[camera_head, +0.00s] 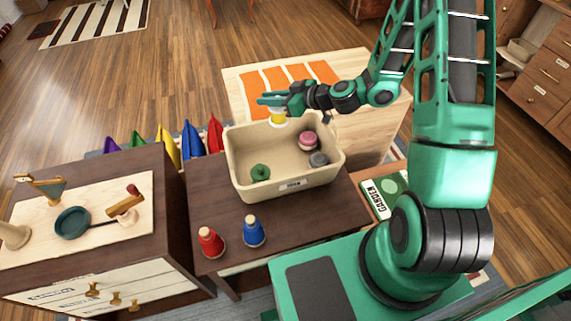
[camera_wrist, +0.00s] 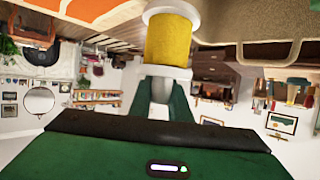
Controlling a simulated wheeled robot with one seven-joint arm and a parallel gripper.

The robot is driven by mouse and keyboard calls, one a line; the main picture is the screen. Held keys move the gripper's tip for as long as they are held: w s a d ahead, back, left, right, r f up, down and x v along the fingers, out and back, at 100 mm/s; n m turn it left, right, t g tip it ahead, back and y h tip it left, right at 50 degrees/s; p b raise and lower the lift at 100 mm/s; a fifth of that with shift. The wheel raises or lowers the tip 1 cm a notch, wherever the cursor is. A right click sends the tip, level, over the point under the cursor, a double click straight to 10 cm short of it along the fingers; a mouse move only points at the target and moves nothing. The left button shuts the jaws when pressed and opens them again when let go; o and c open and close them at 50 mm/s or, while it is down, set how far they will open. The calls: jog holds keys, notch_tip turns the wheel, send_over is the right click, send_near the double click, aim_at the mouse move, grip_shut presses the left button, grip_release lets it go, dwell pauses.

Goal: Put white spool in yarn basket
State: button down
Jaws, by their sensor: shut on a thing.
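My gripper (camera_head: 270,101) is shut on a spool (camera_head: 278,118) with white ends and a yellow middle. The spool also shows close up in the wrist view (camera_wrist: 172,40), clasped between the green fingers (camera_wrist: 160,95). The beige yarn basket (camera_head: 240,181) stands on the dark brown table. In the head view the spool overlaps the basket's far rim; its exact height above it is hard to tell. In the basket are a green item (camera_head: 260,172), a pink one (camera_head: 308,140) and a grey one (camera_head: 318,159).
A red spool (camera_head: 211,243) and a blue spool (camera_head: 254,232) stand on the dark table (camera_head: 300,225) in front of the basket. A pale table with orange stripes (camera_head: 255,82) lies behind. A cabinet with a pan (camera_head: 73,222) is at left.

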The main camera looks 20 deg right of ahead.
jog(key=s+a+f+n+g+y, duration=0.3)
jog(key=s+a+f+n+g, duration=0.15)
jog(key=a, duration=0.45)
jog(key=shift+s+a+f, duration=0.1)
jog(key=shift+f, duration=2.05)
jog(key=shift+s+a+f, duration=0.1)
jog(key=shift+f, duration=2.05)
jog(key=c, duration=1.7)
grip_release()
jog(key=shift+o, duration=0.2)
jog(key=shift+d, duration=0.1)
jog(key=v, duration=0.7)
jog(key=shift+d, duration=0.25)
jog(key=shift+s+r, duration=0.1)
